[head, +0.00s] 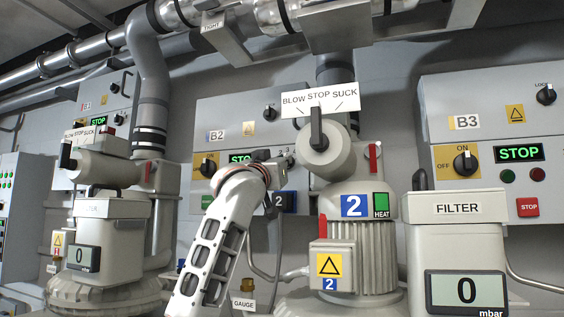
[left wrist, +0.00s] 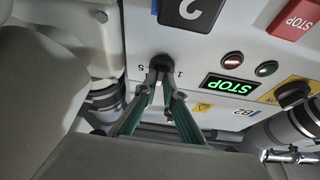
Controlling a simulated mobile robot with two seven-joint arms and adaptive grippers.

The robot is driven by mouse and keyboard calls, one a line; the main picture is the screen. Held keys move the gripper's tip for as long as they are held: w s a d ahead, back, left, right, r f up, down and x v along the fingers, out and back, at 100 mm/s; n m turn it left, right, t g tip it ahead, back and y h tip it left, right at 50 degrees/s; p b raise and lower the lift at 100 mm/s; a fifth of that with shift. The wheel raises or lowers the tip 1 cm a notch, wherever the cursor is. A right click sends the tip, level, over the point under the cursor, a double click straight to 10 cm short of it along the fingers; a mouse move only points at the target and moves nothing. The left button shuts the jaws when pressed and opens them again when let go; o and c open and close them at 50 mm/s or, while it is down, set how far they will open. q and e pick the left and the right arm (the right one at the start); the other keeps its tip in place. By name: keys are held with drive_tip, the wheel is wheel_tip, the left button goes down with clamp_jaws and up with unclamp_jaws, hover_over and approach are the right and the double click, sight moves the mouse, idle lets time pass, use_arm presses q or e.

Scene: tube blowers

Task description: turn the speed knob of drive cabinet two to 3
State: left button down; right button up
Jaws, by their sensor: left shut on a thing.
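Drive cabinet two, marked B2 (head: 232,112), is on the wall in the middle of the head view, behind my left arm. Its green STOP display (head: 240,158) is lit and also shows in the left wrist view (left wrist: 231,86). My left gripper (head: 266,158) is at the cabinet's front. In the left wrist view the gripper (left wrist: 158,78) has its fingertips closed on the dark speed knob (left wrist: 161,62). Small scale numbers stand beside the knob; I cannot read where its pointer is. The fingers cover part of the knob. My right gripper is in neither view.
Blower 2 (head: 352,245) with its BLOW STOP SUCK lever (head: 316,128) stands close right of my left arm. A filter housing (head: 455,240) is farther right, before cabinet B3 (head: 500,95). The left blower (head: 105,225) stands at the left. A rotary switch (head: 207,167) sits left of the display.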

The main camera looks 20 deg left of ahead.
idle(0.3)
use_arm(q)
drive_tip(key=c, duration=2.1)
unclamp_jaws()
drive_tip(key=shift+c, duration=0.2)
drive_tip(key=v, duration=1.2)
drive_tip(key=shift+d, duration=0.1)
drive_tip(key=shift+f, duration=0.1)
